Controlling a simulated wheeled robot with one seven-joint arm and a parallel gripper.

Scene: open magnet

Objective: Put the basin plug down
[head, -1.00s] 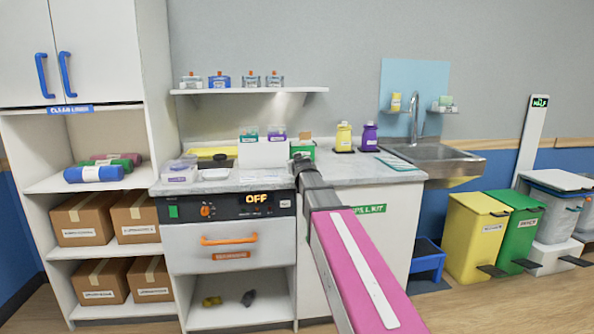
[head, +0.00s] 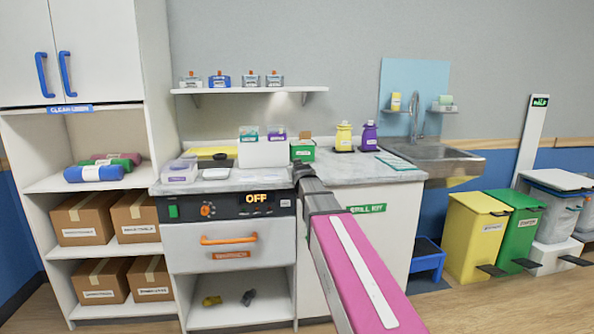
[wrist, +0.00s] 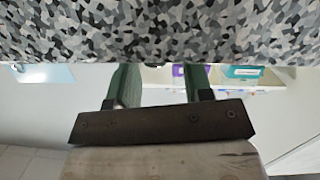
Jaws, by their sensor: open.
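My gripper (wrist: 160,78) shows in the wrist view as two green fingers, apart, with no plug visible between them. A grey, black and white speckled surface fills the top of that view and hides the fingertip ends. In the head view my arm reaches toward the counter's front edge, and its far end hides the fingers. I cannot clearly make out the basin plug. A small dark shape (head: 249,297) lies in the open bay under the drawer, too small to identify.
The counter (head: 340,170) carries a white box (head: 263,153), a green box (head: 302,150) and yellow and purple bottles (head: 344,137). The sink (head: 440,152) is at the right. Bins (head: 476,235) and a blue step stool (head: 427,260) stand on the floor right of the counter.

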